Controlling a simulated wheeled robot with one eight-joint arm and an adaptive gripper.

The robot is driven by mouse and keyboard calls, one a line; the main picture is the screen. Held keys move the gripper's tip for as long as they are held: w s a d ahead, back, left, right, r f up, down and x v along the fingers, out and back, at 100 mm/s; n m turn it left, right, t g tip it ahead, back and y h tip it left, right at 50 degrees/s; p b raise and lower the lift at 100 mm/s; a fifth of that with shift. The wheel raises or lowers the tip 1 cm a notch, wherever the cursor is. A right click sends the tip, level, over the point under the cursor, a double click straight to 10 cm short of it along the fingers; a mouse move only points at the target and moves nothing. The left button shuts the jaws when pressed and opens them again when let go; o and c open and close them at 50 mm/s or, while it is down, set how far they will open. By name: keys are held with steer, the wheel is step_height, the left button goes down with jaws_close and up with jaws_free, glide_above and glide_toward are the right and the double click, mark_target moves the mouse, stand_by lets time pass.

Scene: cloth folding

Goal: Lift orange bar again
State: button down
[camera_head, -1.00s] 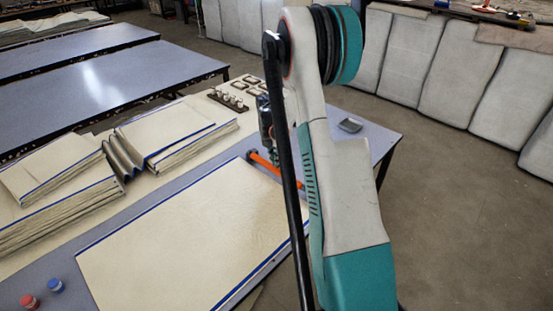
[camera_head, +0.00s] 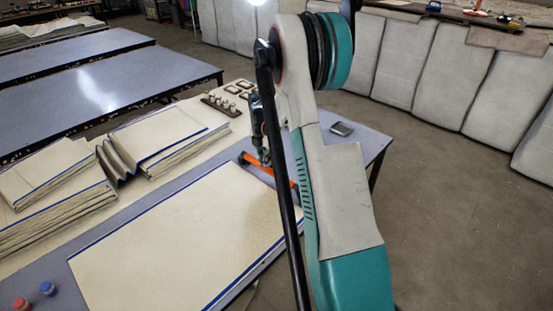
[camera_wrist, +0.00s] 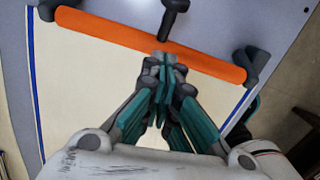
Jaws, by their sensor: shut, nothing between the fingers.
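The orange bar (camera_wrist: 110,29) lies across the top of the wrist view, with dark end pieces and a dark handle (camera_wrist: 176,18) at its middle. In the head view the orange bar (camera_head: 257,165) lies at the far end of the cream cloth (camera_head: 175,240), partly hidden by my arm. My gripper (camera_wrist: 163,60) is shut, with its fingertips together at the near edge of the bar, close to the handle. Nothing shows between the fingers. I cannot tell whether the tips touch the bar. In the head view my gripper (camera_head: 263,158) is mostly hidden behind my arm.
Stacks of folded cream cloth (camera_head: 50,205) stand on the table's left side. A rack of small pegs (camera_head: 222,105) and a grey box (camera_head: 342,129) are near its far end. A red cap (camera_head: 22,304) and a blue cap (camera_head: 47,288) sit at the near left.

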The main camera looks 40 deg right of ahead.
step_height(320, 180, up, 10)
steer(key=d+p, duration=0.1)
steer(key=p, duration=0.1)
steer(key=shift+p, duration=0.4)
